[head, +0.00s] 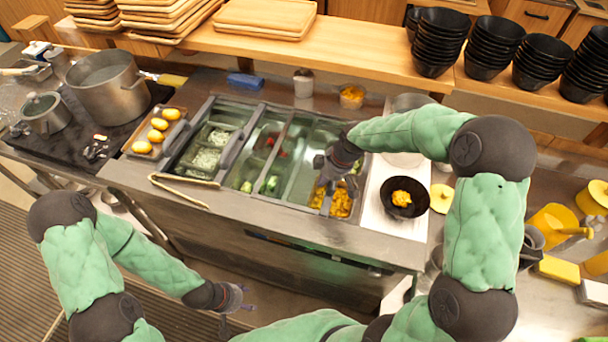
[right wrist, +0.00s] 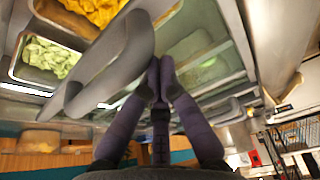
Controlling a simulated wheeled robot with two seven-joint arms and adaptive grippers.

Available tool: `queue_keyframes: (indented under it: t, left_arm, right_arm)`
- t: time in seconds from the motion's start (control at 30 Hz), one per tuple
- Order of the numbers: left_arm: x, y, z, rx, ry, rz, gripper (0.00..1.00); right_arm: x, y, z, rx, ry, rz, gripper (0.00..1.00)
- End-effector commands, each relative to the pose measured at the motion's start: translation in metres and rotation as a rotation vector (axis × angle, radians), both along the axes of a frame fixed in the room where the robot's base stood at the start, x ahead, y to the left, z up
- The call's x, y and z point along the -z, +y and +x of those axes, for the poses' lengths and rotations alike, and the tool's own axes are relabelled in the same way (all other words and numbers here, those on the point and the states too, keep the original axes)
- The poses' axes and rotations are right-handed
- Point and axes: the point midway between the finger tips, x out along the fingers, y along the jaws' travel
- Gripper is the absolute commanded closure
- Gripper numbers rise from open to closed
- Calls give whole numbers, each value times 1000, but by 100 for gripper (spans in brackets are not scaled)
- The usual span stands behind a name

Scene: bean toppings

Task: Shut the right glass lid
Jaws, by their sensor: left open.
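The topping counter (head: 257,200) has glass lids in grey frames over its bins. The right glass lid (head: 297,155) shows as a greenish pane left of my right gripper; bins of orange-yellow topping (head: 341,204) show at the right front. In the right wrist view, a grey curved handle (right wrist: 128,50) lies just left of the fingertips, with a glass pane (right wrist: 198,45) behind. My right gripper (right wrist: 160,65) has its fingertips together, with nothing visible between them; contact with the handle is unclear. In the head view it (head: 332,170) is above the right bins. My left gripper (head: 243,300) is open and empty, low before the counter.
A black bowl (head: 402,198) with yellow food stands right of the bins. A pot (head: 104,85) and a tray of yellow items (head: 156,133) are at the left. The floor before the counter is free.

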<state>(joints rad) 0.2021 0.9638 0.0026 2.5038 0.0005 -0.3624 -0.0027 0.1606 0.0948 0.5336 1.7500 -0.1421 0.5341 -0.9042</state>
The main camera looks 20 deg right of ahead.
Motion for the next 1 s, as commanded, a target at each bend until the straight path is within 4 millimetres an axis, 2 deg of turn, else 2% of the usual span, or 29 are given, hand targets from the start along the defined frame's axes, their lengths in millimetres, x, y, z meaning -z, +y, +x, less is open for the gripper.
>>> queue_keyframes:
  t: [0.03, 0.2, 0.4, 0.63, 1.0]
  left_arm:
    - [2, 0, 0, -1, -1, 0, 45]
    - [7, 0, 1, -1, -1, 0, 45]
    - [12, 0, 0, -1, -1, 0, 45]
    - [13, 0, 0, -1, -1, 0, 45]
    - [13, 0, 0, -1, -1, 0, 45]
  right_arm:
    - [1, -15, -9, 7, 1, -1, 100]
    - [2, -49, -33, 6, 2, -1, 100]
    - [2, -74, -51, 3, 3, 0, 100]
    - [1, -85, -58, -1, 1, -2, 100]
    - [0, -87, -58, 0, 1, -3, 100]
